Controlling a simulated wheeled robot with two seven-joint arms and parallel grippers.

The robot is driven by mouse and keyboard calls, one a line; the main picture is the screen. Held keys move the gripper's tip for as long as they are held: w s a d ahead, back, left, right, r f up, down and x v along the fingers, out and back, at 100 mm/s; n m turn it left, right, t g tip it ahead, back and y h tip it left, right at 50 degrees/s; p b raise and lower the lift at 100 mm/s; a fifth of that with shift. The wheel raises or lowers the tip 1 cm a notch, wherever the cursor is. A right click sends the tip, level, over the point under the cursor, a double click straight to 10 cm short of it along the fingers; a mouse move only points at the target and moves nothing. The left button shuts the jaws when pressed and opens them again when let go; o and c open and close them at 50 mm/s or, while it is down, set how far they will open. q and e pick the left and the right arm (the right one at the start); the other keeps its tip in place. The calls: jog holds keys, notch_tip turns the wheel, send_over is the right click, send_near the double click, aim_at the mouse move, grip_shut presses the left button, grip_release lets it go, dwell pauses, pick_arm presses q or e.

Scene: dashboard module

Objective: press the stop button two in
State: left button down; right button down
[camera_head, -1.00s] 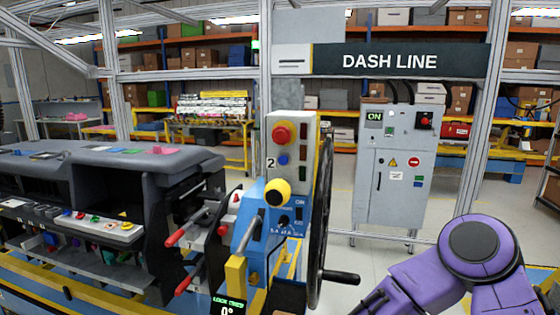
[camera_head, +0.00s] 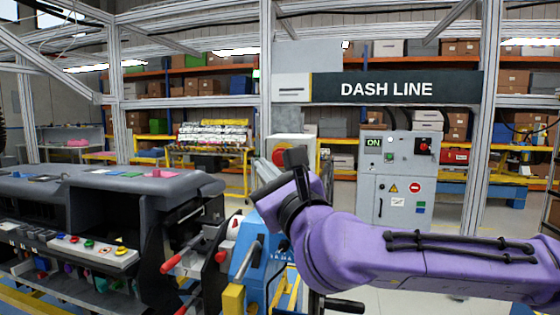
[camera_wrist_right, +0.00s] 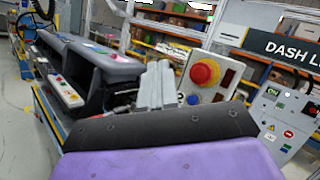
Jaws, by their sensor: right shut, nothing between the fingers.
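The red stop button (camera_wrist_right: 205,72) has a yellow collar and sits on a pale control box (camera_wrist_right: 235,88) with a 2 label, seen in the right wrist view. A blue button (camera_wrist_right: 192,99) is below it. In the head view the red button (camera_head: 279,156) is partly hidden by my right gripper, and only the top of its box (camera_head: 293,142) shows clearly. My right gripper (camera_head: 267,171) is shut and empty. Its grey fingers (camera_wrist_right: 160,72) appear just left of the red button in the wrist view; the remaining gap is unclear. My left gripper is not in view.
A dark dashboard module (camera_head: 140,185) stands at left. A blue fixture (camera_head: 243,262) with red-tipped levers and a yellow handle (camera_head: 232,300) is under my right arm. A grey ON cabinet (camera_head: 400,175) stands behind at right.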

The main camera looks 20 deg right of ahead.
aim_at(279, 163)
jog(key=shift+w, duration=0.1)
jog(key=shift+w+d+f+p, duration=0.1)
jog(key=shift+w+d+p, duration=0.15)
jog(key=shift+w+d, duration=0.75)
jog(key=shift+w+d+r+p, duration=0.1)
jog(key=shift+w+d+p, duration=0.2)
jog(key=shift+w+d, duration=0.75)
jog(key=shift+w+d+f+p, duration=0.1)
jog(key=shift+w+d+p, duration=0.25)
jog(key=shift+w, duration=1.2)
jog(key=shift+d, duration=0.1)
jog(key=shift+w+d, duration=0.2)
jog(key=shift+w, duration=0.15)
jog(key=shift+w+d+b, duration=0.25)
jog(key=shift+w+b, duration=0.05)
jog(key=shift+s+a+b, duration=0.35)
jog(key=shift+s+a, duration=0.05)
jog(key=shift+s, duration=0.1)
jog(key=shift+s+a, duration=0.1)
jog(key=shift+s, duration=0.05)
